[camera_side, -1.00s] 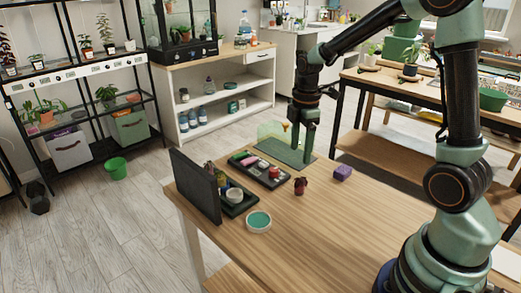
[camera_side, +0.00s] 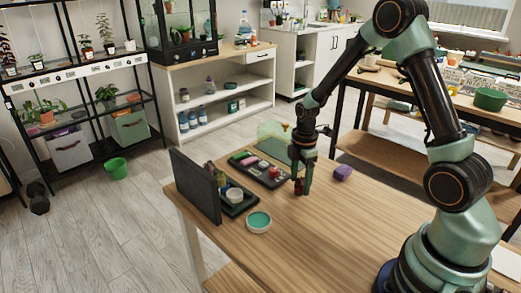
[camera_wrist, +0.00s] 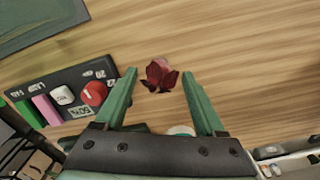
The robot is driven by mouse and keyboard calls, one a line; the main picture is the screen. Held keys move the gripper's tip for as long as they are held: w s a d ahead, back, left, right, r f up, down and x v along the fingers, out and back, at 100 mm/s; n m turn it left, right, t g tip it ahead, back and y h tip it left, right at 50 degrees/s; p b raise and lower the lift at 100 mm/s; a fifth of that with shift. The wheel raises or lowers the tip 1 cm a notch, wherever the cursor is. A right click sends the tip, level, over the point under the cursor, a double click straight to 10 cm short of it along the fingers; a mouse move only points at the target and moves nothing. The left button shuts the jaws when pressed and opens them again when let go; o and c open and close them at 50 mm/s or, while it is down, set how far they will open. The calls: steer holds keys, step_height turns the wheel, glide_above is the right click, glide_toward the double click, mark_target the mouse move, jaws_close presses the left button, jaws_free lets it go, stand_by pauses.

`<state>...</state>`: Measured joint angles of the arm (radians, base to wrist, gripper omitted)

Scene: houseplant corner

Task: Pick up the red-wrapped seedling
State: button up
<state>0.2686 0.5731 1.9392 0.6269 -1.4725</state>
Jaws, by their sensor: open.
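The red-wrapped seedling (camera_wrist: 160,74) is a small dark red bundle on the wooden table. In the wrist view it shows between the tips of my open gripper (camera_wrist: 159,76), with bare wood visible on both sides of it.
A purple block (camera_side: 342,173) sits right of my gripper. A teal-topped dish (camera_side: 258,221) and an upright dark panel (camera_side: 195,187) stand left. The table's front is clear.

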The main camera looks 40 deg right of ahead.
steer(key=shift+f, duration=0.9)
jaws_close()
steer(key=shift+r, duration=0.1)
